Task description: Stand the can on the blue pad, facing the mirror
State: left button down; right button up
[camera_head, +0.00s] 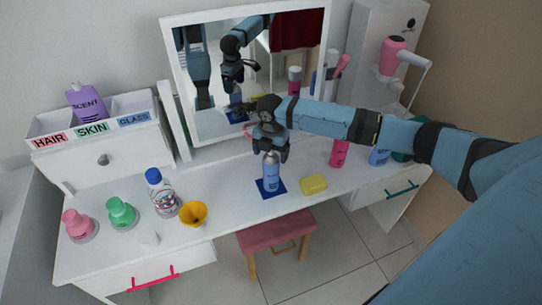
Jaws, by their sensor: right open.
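The can (271,176) is light blue with a pale top and stands upright on the blue pad (267,192) near the table's front edge. I cannot make out which way its label faces. My right gripper (271,154) reaches in from the right and is right above the can, its fingers around or just over the can's top. It is open. The mirror (215,125) stands upright at the back of the table and reflects my arm. My left gripper is not seen directly.
A yellow sponge (314,185) lies right of the pad. A pink can (339,153) stands right. A pink stool (277,235) is below the front edge.

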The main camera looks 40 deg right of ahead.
notch_tip(320, 180, up, 10)
jog(key=shift+f, duration=0.15)
jog(key=shift+a, duration=0.15)
jog(key=s+a+f+m+t+y, duration=0.2)
jog(key=s+a+f+m, duration=0.25)
jog(key=a+f, duration=0.4)
jog(key=s+a+f+m+t+y, duration=0.3)
jog(key=s+a+f+m, duration=0.15)
jog(key=a+f, duration=0.4)
jog(key=s+f+m+t, duration=0.2)
jog(key=s+m, duration=0.4)
jog(key=s, duration=0.3)
jog(key=s+f+m+t+h, duration=0.1)
jog(key=s+m+t, duration=0.3)
jog(key=s, duration=0.5)
jog(key=shift+f+m+h, duration=0.3)
jog(key=shift+f+m, duration=0.25)
jog(key=shift+m, duration=0.55)
jog(key=shift+r, duration=0.1)
